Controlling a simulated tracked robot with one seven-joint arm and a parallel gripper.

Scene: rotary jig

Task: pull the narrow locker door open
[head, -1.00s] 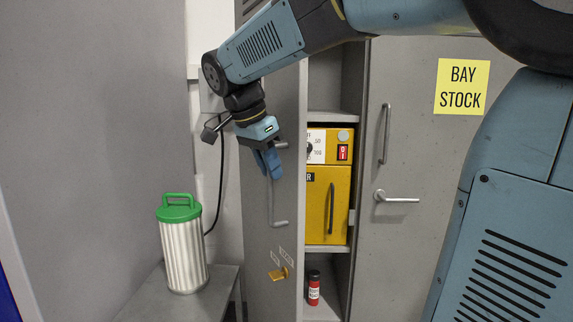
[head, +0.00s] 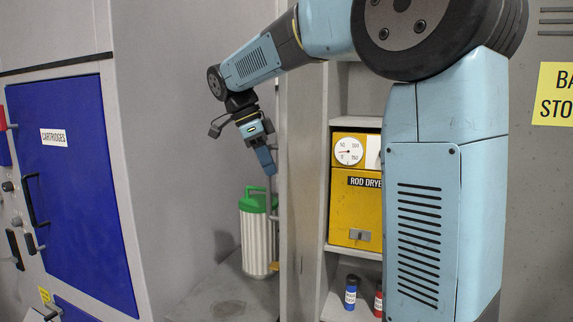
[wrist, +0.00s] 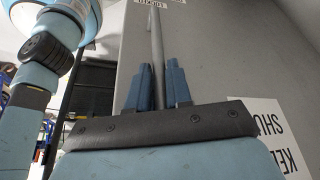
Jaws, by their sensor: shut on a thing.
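The narrow grey locker door (head: 298,200) stands open, seen at a steep angle in the head view. Its grey bar handle (head: 274,205) is on the door's left-facing side. My gripper (head: 267,162) is shut on this handle. In the wrist view my gripper (wrist: 161,85) has its blue fingers on either side of the handle (wrist: 157,50). The door's face (wrist: 215,60) fills much of that view and bears a white label reading upside down. In the head view the door's hinge edge is not clear to me.
Inside the locker are a yellow rod dryer (head: 352,205), a blue bottle (head: 351,292) and a red bottle (head: 378,300). A ribbed canister with a green lid (head: 257,232) stands on a grey bench (head: 215,295) close by the door. A blue cartridges door (head: 75,185) is at left.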

